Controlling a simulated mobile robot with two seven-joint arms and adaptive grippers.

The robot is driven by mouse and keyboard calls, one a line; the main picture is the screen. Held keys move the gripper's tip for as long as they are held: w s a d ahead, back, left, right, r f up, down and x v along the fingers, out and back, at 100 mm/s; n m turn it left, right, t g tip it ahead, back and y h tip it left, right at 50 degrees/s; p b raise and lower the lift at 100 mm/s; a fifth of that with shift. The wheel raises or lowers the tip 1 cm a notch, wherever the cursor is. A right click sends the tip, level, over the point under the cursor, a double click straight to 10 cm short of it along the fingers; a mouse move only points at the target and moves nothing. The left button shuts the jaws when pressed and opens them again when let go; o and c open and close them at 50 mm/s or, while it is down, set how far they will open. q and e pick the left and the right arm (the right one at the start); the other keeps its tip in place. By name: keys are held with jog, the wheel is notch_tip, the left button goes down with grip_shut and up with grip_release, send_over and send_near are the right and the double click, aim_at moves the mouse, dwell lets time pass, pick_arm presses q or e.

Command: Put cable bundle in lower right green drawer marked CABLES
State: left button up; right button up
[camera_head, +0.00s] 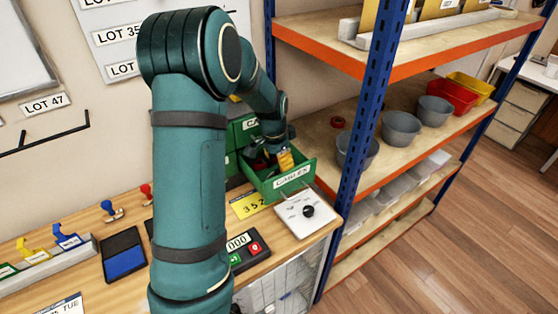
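The green drawer marked CABLES (293,180) is pulled open at the lower right of a green drawer unit (243,133), which my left arm partly hides. My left gripper (270,161) reaches down into the open drawer. A small orange-yellow piece (286,160) shows at the gripper inside the drawer, by its right side. I cannot tell whether it is part of the cable bundle. The finger opening is too small and dark to make out. My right gripper is not in view.
A white box with a black knob (309,211) and a yellow number plate (250,205) lie in front of the drawer. A blue-posted shelf rack (357,150) stands close on the right, with grey bowls (402,128). Stamps and a blue ink pad (125,262) are at left.

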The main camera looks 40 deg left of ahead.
pick_arm(q)
jog(key=shift+d+r, duration=0.1)
jog(key=shift+r+p, duration=0.25)
jog(key=shift+p, duration=0.1)
notch_tip(320, 180, up, 12)
jog(key=s+p, duration=0.1)
jog(key=shift+s+a+r, duration=0.2)
jog(key=shift+s+r, duration=0.05)
dwell(0.4)
